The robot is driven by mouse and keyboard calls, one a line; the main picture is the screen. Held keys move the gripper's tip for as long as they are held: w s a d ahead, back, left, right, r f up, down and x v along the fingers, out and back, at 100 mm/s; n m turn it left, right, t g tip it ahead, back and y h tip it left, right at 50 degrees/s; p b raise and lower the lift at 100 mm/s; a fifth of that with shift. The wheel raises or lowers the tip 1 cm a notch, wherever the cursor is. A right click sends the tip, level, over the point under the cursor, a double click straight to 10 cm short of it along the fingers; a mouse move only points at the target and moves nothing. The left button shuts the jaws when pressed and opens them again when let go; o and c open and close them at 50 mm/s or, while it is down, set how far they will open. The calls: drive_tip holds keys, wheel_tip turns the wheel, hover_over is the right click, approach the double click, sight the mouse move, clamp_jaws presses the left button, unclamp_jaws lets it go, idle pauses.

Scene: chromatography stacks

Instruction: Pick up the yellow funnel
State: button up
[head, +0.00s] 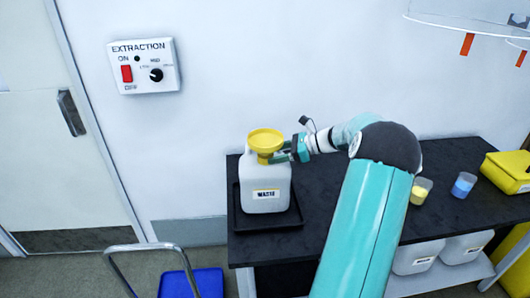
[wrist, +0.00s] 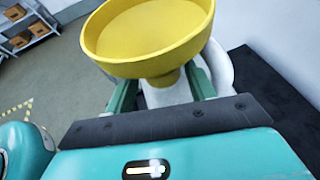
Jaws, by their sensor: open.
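The yellow funnel (head: 265,139) sits upright in the mouth of a white jug (head: 265,180) labelled WASTE. In the wrist view the funnel (wrist: 150,30) fills the upper middle, with its wide cone above and its narrow neck below. My gripper (head: 287,154) is at the right side of the funnel, near the jug's top. In the wrist view my gripper's two green fingers (wrist: 163,90) are apart, one on each side of the funnel's neck. The jaws are open. The fingertips are partly hidden under the cone, so I cannot tell if they touch the neck.
The jug stands in a black tray (head: 268,223) on a dark bench (head: 322,199). Beakers with yellow (head: 421,190) and blue (head: 463,184) liquid and a yellow case (head: 507,170) are to the right. A blue-seated cart (head: 195,283) stands in front, left of the bench.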

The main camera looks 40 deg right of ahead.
sight(269, 155)
drive_tip(key=shift+x, duration=1.5)
drive_tip(key=shift+r, duration=0.1)
drive_tip(key=c, duration=0.7)
drive_tip(key=shift+r, duration=0.1)
drive_tip(key=shift+r, duration=0.5)
wheel_tip(269, 155, up, 2)
drive_tip(key=shift+s+r, duration=0.15)
drive_tip(key=shift+r, duration=0.1)
drive_tip(key=s+r, duration=0.4)
drive_tip(key=r, duration=0.1)
drive_tip(key=shift+s+a+r, duration=0.15)
drive_tip(key=shift+s, duration=0.1)
drive_tip(key=shift+s+a+r, duration=0.1)
drive_tip(key=shift+s+r, duration=1.05)
drive_tip(key=shift+s, duration=0.35)
drive_tip(key=shift+s+a+r, duration=0.1)
drive_tip(key=shift+s+r, duration=1.1)
drive_tip(key=shift+s, duration=0.35)
drive_tip(key=shift+s+a+r, duration=0.1)
drive_tip(key=shift+s+r, duration=1.05)
drive_tip(key=shift+s, duration=0.35)
